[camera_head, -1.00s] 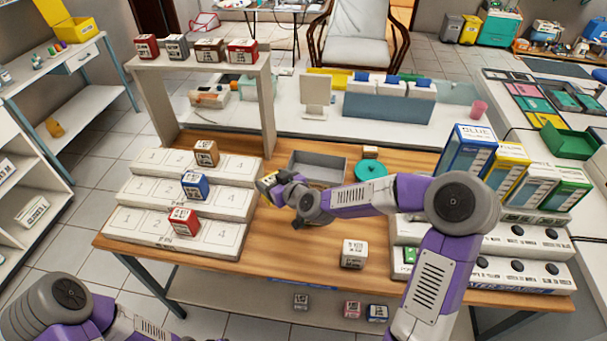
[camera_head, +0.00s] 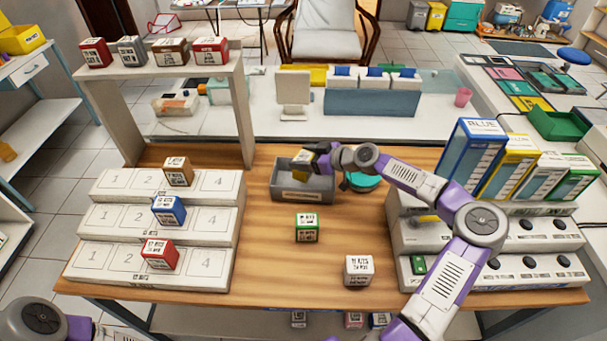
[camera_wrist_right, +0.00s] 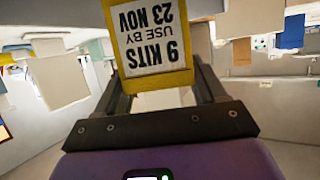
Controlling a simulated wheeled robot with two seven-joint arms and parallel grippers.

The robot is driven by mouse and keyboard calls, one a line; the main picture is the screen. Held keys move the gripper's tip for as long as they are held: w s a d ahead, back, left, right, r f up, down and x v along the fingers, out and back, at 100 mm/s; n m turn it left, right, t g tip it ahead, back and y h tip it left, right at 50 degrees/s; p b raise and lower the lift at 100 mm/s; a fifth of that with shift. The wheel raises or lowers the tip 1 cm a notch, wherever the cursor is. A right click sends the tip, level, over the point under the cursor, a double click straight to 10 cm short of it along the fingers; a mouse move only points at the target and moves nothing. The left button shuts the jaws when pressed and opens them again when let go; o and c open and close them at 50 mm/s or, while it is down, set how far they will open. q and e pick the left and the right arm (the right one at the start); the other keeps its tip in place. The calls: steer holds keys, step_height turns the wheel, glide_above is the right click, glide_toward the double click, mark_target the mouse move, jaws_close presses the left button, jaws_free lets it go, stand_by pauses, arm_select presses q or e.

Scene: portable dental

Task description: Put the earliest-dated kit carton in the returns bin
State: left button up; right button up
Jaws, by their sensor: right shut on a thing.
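My right gripper (camera_head: 312,160) is shut on a yellow kit carton (camera_head: 302,163) and holds it above the right part of the grey open bin (camera_head: 290,196). In the right wrist view the yellow carton (camera_wrist_right: 150,40) sits between the fingers, its label upside down: "9 KITS, USE BY 23 NOV". The bin's front label is too small to read. A green carton (camera_head: 307,228) and a white carton (camera_head: 358,270) stand on the table. Brown (camera_head: 177,171), blue (camera_head: 168,210) and red (camera_head: 159,254) cartons sit on the stepped rack. My left gripper is out of view.
Several cartons stand on the raised shelf (camera_head: 240,72) at the back left. A teal round item (camera_head: 362,181) lies right of the bin. Coloured boxes (camera_head: 475,155) and a white stepped unit (camera_head: 410,235) fill the right side.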

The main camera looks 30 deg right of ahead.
steer(key=shift+f+b, duration=0.5)
steer(key=shift+f, duration=2.15)
steer(key=shift+f, duration=0.15)
steer(key=o, duration=0.8)
steer(key=shift+c, duration=0.2)
steer(key=shift+s+d+r, duration=0.1)
steer(key=shift+r, duration=0.2)
steer(key=p+v, duration=0.2)
steer(key=v, duration=0.9)
steer(key=shift+s, duration=0.25)
steer(key=shift+r, duration=0.15)
